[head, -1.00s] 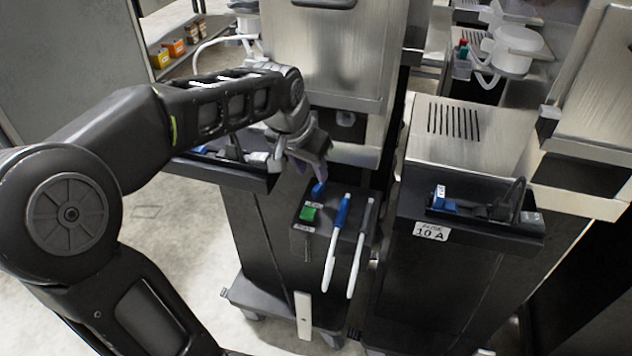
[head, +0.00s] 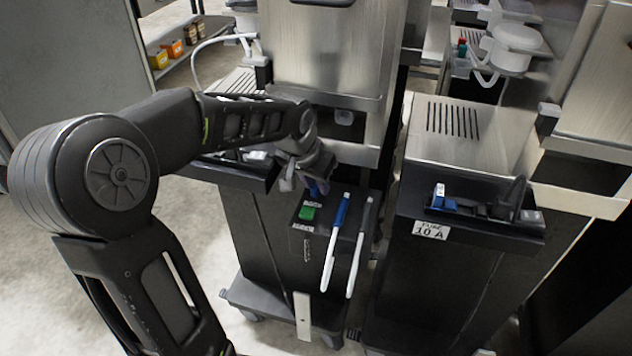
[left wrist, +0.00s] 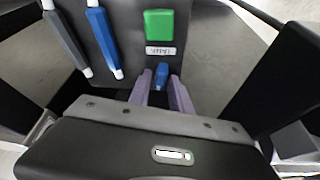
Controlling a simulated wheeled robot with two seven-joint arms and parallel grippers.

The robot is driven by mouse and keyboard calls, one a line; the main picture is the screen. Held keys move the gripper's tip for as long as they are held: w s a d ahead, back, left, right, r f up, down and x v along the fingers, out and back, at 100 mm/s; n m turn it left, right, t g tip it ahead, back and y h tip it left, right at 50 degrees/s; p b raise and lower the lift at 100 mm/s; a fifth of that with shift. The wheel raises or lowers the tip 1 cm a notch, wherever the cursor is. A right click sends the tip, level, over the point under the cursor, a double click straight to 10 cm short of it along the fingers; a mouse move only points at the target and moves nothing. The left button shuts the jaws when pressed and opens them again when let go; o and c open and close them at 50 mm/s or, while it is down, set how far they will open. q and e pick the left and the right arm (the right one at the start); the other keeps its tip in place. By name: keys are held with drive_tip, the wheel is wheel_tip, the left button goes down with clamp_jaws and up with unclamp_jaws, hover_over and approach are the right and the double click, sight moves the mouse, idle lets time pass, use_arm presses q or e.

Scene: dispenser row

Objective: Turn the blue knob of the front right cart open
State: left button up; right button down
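The blue knob (left wrist: 161,74) is small and sits on the dark panel (left wrist: 115,60) of the middle cart, just beside the green switch (left wrist: 159,25). My left gripper (head: 314,186) reaches down to the panel from above. In the left wrist view its two purple fingers (left wrist: 161,88) stand apart, one on each side of the knob, with a visible gap on both sides. In the head view the gripper mostly hides the knob. The green switch also shows in the head view (head: 307,213). My right gripper is not in view.
A blue-and-white lever (head: 336,240) and a grey-and-white lever (head: 360,250) stick out just right of the switch. Another cart with a "10 A" label (head: 430,230) stands to the right. A metal dispenser body (head: 330,60) rises behind the gripper. Open floor lies at left.

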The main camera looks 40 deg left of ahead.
use_arm(q)
clamp_jaws()
idle(0.3)
drive_tip(key=shift+d+f+n+y+b, duration=0.15)
drive_tip(key=shift+n+y+b, duration=0.25)
drive_tip(key=shift+n+b, duration=0.95)
drive_tip(key=shift+n, duration=0.05)
drive_tip(key=shift+r, duration=0.2)
drive_tip(key=shift+o, duration=1.4)
unclamp_jaws()
